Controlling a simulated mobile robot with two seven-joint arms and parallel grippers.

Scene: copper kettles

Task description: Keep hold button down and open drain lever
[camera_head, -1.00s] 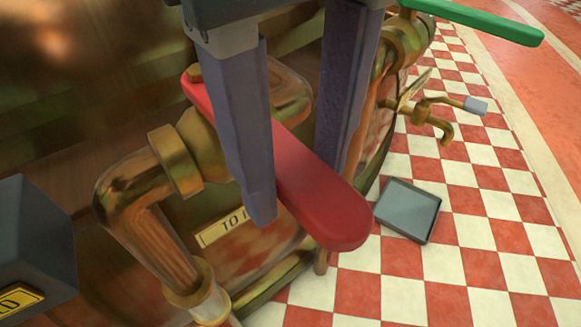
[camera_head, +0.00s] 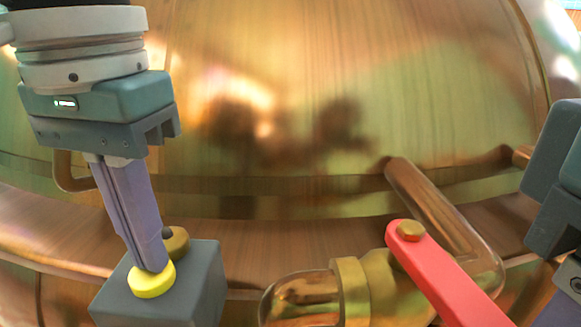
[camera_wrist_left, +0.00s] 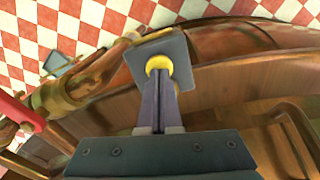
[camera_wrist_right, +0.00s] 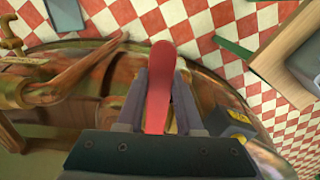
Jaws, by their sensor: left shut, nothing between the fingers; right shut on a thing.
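The hold button (camera_head: 150,281) is a round yellow cap on a dark grey box (camera_head: 203,288), low at the left of the head view. My left gripper (camera_head: 152,268) is shut and empty, pointing down with its fingertips against the button. The left wrist view also shows the fingertips at the button (camera_wrist_left: 159,63). How far the button is pressed in is unclear. The red drain lever (camera_head: 447,276) runs to the lower right from its brass pivot. In the right wrist view, my right gripper (camera_wrist_right: 160,85) is shut on the lever (camera_wrist_right: 158,105), one finger on each side.
A large copper kettle (camera_head: 300,90) fills the background. Brass pipework (camera_head: 435,205) lies beside the lever. The right wrist view shows a green lever (camera_wrist_right: 233,47), a dark tray (camera_wrist_right: 64,14) on the checkered floor and a wooden-sided thing (camera_wrist_right: 285,40) at right.

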